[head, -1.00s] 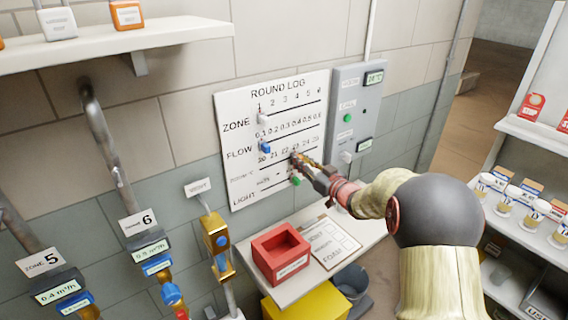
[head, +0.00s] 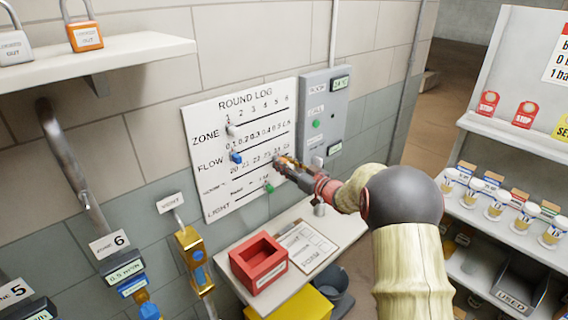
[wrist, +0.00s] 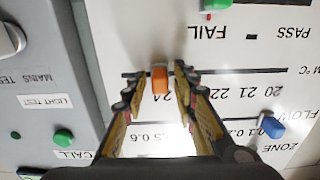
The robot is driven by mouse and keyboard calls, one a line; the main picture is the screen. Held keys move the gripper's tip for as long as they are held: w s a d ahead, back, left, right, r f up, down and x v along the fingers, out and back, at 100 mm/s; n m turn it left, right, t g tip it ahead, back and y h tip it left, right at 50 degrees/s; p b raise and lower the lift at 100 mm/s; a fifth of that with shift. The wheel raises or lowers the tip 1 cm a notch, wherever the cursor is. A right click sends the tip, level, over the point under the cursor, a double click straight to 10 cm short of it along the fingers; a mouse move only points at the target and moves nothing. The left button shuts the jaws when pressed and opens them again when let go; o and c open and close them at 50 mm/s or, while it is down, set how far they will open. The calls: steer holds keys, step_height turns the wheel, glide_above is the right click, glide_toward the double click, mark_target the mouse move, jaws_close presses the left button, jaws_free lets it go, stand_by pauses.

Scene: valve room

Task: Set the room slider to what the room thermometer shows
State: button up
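The white ROUND LOG board (head: 207,120) hangs on the wall with several slider rows. The room slider is an orange knob (wrist: 160,80) on its dark line, close to a partly hidden numeral that looks like 24. My gripper (wrist: 157,76) is open, a finger on each side of the knob, with a gap visible on both sides.
The white zone knob (head: 232,130), blue flow knob (head: 236,157) and green light knob (head: 269,188) are nearby. A green call button (wrist: 63,137) is on the panel. A red tray (head: 258,262) and a clipboard (head: 306,246) lie on the small shelf below.

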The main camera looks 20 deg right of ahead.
steer(key=shift+o, duration=0.3)
steer(key=v, duration=1.2)
